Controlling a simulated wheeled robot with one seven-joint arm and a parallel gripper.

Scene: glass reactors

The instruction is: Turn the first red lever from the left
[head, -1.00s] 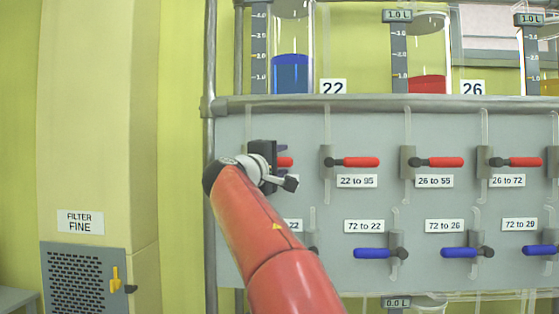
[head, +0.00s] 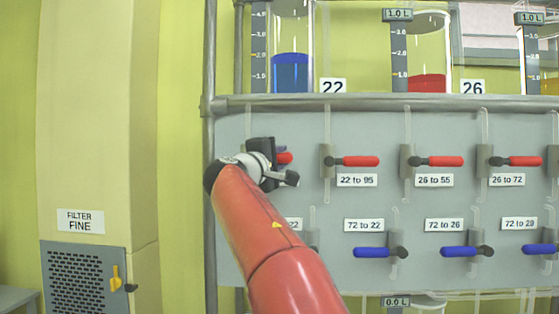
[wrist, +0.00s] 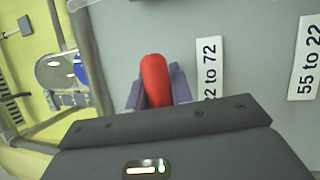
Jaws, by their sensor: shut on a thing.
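The first red lever from the left (head: 286,159) is on the grey panel, mostly hidden behind my gripper (head: 276,156) in the head view; only its red tip shows. In the wrist view the red lever (wrist: 155,76) lies between the two purple-grey fingers of my gripper (wrist: 158,90), which are shut on it. A label partly reading "2 to 72" (wrist: 210,68) is beside it. The lever's pivot is hidden.
More red levers point right along the same row, such as the one at "22 to 95" (head: 360,161). Blue levers (head: 371,253) point left in the row below. A metal frame post (head: 210,200) stands close left of my gripper. Glass vessels (head: 291,60) stand above.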

